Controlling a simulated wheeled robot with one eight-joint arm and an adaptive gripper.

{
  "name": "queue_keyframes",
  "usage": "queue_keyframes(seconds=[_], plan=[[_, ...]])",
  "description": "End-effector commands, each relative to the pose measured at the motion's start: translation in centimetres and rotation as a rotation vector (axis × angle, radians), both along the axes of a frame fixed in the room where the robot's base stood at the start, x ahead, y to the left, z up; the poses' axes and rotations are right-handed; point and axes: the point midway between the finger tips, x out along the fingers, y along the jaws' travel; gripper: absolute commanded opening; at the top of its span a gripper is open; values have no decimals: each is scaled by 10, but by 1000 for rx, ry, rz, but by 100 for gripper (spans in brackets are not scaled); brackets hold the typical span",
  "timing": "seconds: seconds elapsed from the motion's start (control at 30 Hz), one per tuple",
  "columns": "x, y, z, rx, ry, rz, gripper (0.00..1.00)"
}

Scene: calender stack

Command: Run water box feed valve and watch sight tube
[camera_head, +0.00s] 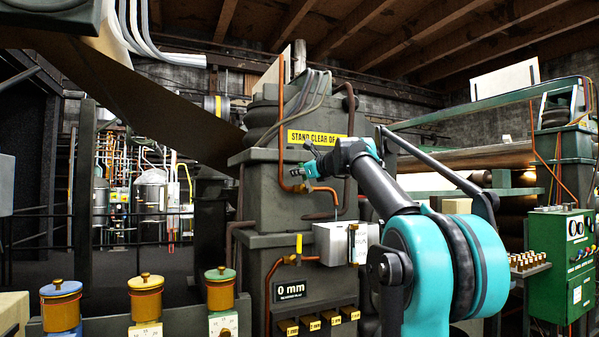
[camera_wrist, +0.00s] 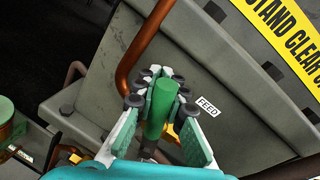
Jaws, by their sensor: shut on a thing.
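My gripper (camera_wrist: 161,112) is shut on the green handle (camera_wrist: 158,108) of the feed valve, with a finger pad on each side of it. A white FEED label (camera_wrist: 207,106) is on the grey housing beside it. Brass shows behind the fingers; the rest of the valve is hidden. In the head view my gripper (camera_head: 307,171) is at the copper pipe (camera_head: 281,155) on the machine's front. Below it is a white box (camera_head: 329,244) with a narrow upright fitting (camera_head: 352,244) on its right; whether this is the sight tube I cannot tell.
A second valve with a yellow handle (camera_head: 299,243) sits on a lower copper pipe. A display (camera_head: 290,290) reads 0 mm. Lidded canisters (camera_head: 61,305) stand at the lower left. A green control cabinet (camera_head: 560,265) is at the right. A yellow STAND CLEAR sign (camera_head: 313,137) is above.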

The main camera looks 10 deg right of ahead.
Motion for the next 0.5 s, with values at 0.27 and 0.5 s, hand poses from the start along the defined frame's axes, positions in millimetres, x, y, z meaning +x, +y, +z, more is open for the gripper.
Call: queue_keyframes(seconds=[0.27, 0.5], plan=[[-2, 6, -4, -107, -35, 0, 0], [-3, 8, -6, -134, -44, 1, 0]])
